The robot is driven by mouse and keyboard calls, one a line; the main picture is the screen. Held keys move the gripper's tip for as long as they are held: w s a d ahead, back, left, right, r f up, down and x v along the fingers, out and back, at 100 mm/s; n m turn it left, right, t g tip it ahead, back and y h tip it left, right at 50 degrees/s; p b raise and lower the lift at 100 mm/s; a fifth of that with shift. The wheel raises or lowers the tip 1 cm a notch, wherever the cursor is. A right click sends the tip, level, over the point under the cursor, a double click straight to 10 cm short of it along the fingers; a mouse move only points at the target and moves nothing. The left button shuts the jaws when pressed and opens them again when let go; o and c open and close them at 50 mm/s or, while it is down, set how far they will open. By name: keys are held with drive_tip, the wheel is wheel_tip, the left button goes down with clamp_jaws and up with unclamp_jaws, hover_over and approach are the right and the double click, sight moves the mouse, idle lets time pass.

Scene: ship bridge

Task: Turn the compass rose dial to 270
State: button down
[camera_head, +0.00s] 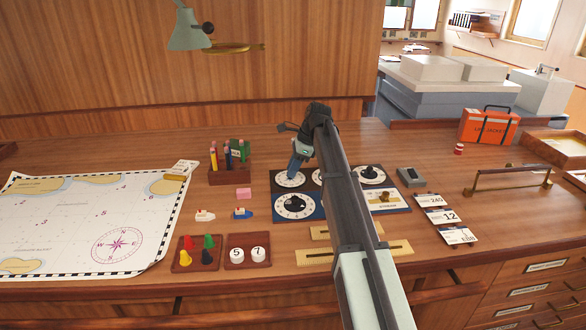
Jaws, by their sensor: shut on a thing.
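A dial panel (270,186) lies on the wooden desk, with several round white dials. My gripper (292,173) points down over the upper-left dial (285,181) and is shut on its knob, which the fingers hide. A larger white dial with a black knob (295,205) sits below it on a blue plate. Another white dial with a black knob (370,173) is at the upper right. A middle dial (316,176) is mostly hidden behind my arm. The markings are too small to read, so I cannot tell which dial is the compass rose or where it points.
A chart (60,215) with a printed compass covers the left of the desk. Number cards (449,216) and a brass-colored rail (513,175) are right.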

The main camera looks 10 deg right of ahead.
drive_tip(key=n, duration=0.1)
drive_tip(key=n+g, duration=0.1)
drive_tip(key=n, duration=0.1)
drive_tip(key=shift+w+n, duration=0.25)
drive_tip(key=shift+n, duration=0.15)
drive_tip(key=shift+a+n+g+h, duration=0.1)
drive_tip(key=shift+n+g+h, duration=0.6)
drive_tip(key=shift+n, duration=1.2)
drive_tip(key=c, duration=0.9)
unclamp_jaws()
drive_tip(key=shift+y, duration=0.3)
